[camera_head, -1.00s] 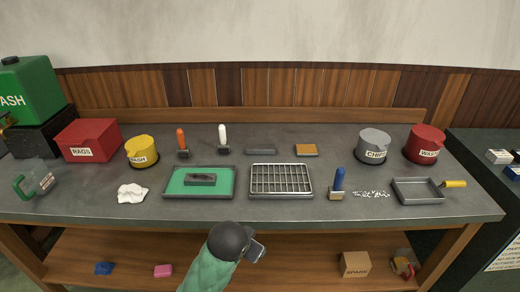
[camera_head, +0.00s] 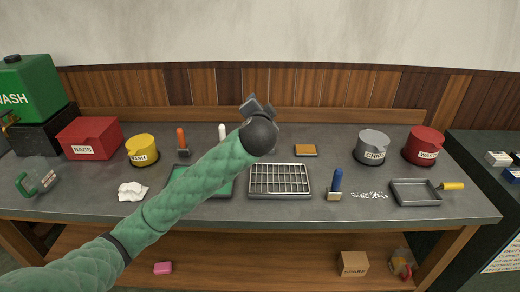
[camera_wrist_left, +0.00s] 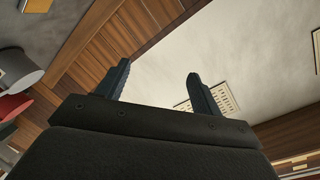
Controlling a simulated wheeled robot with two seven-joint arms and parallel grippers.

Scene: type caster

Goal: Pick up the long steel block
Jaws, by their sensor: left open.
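My left arm reaches up across the bench in the head view, and its gripper (camera_head: 257,103) is raised in front of the wood back panel. In the left wrist view the two fingers (camera_wrist_left: 158,72) are apart with nothing between them; the wall is behind them. The long grey block at the back of the bench, seen earlier left of the orange-brown block (camera_head: 306,150), is now almost wholly covered by my wrist. The dark block on the green tray (camera_head: 222,188) is hidden behind my forearm. My right gripper is not in view.
A wire rack (camera_head: 280,180) lies mid-bench. A blue-handled brush (camera_head: 336,184), a grey pan (camera_head: 416,192), the grey chips pot (camera_head: 372,146) and a red waste pot (camera_head: 423,145) stand to the right. A red rags box (camera_head: 88,138) and yellow pot (camera_head: 142,150) stand left.

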